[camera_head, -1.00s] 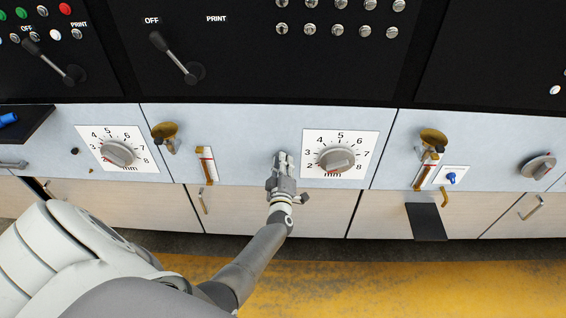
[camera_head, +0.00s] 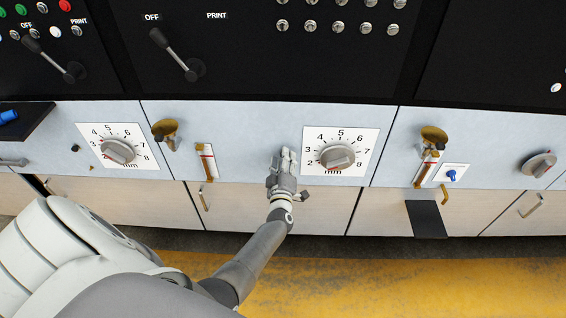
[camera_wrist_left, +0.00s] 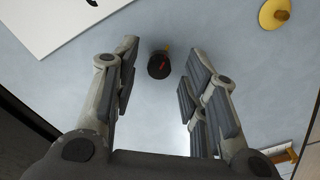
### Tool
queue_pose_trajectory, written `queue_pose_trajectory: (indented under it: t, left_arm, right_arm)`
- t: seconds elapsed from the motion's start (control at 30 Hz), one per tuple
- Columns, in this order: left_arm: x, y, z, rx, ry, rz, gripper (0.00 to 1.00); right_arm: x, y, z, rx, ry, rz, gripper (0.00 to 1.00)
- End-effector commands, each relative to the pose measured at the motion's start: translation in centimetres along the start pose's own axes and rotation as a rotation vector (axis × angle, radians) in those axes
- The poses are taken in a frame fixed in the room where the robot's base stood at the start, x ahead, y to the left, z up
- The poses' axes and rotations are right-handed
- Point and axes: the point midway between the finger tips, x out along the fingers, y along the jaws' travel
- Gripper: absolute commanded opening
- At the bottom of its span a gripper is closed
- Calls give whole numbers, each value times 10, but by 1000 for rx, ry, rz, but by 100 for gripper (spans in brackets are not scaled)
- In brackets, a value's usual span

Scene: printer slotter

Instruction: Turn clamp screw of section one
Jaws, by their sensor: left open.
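My left gripper (camera_wrist_left: 163,62) is open, with one finger on each side of the knob. Gaps show between the knob and both fingers. In the head view my left gripper (camera_head: 287,153) is in front of the panel, just left of the middle dial (camera_head: 337,157), and hides the knob. A similar black knob (camera_head: 75,149) sits beside the left dial (camera_head: 118,151). My right gripper is not in view.
A brass fitting (camera_head: 165,130) and a narrow gauge (camera_head: 206,162) are left of my gripper. Another brass fitting (camera_head: 434,135) is further right. A black console with a lever (camera_head: 176,56) and buttons rises above. Cabinet doors with handles are below.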

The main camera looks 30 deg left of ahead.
Motion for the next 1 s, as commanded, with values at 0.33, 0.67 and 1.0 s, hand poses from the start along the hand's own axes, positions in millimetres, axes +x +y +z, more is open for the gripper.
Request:
queue_pose_trajectory:
  t: [0.33,0.67,1.0]
  left_arm:
    - [-43,-1,1,-2,-1,-3,40]
    - [-105,-1,1,0,-2,-2,40]
    - [-120,0,0,0,-1,-1,40]
  right_arm:
    - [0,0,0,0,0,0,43]
    - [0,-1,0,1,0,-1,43]
    - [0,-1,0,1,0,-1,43]
